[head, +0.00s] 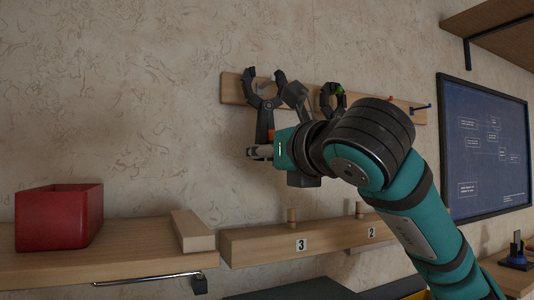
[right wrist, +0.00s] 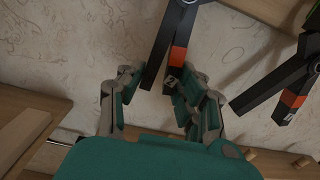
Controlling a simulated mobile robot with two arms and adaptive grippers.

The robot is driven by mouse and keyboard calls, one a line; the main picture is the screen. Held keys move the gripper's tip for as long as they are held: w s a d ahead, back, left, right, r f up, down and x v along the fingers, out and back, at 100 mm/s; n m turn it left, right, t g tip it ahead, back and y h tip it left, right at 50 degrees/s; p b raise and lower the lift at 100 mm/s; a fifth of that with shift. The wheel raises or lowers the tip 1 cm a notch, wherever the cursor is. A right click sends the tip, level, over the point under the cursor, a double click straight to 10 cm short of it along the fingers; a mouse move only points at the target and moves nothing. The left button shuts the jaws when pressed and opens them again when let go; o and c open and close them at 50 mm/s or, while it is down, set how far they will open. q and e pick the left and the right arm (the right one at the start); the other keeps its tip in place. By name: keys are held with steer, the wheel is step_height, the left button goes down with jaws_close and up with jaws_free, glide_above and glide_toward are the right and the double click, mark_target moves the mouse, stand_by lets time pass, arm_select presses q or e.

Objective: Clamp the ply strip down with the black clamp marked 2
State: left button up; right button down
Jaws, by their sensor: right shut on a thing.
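A black clamp (head: 265,103) with open curved jaws upward is in front of the wall rail at its left end. Its handles, with an orange band, show between my right gripper's fingers in the right wrist view (right wrist: 178,55). My right gripper (head: 262,151) is shut on this clamp's handle. The likely ply strip, a pale wooden piece (head: 192,231), lies at the right end of the left shelf. My left gripper is not in view.
A second black clamp (head: 331,96) is to the right, partly behind my arm. The wooden rail (head: 232,88) holds them. A red bin (head: 58,218) stands on the left shelf (head: 130,262). A ledge (head: 260,245) bears pegs and labels 3 and 2. A blue board (head: 485,150) hangs right.

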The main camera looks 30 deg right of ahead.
steer(key=shift+r, duration=0.15)
stand_by(0.4)
steer(key=shift+r+p, duration=0.55)
steer(key=shift+r, duration=0.3)
steer(key=s+b, duration=0.3)
steer(key=s, duration=0.6)
steer(key=shift+a, duration=0.3)
stand_by(0.5)
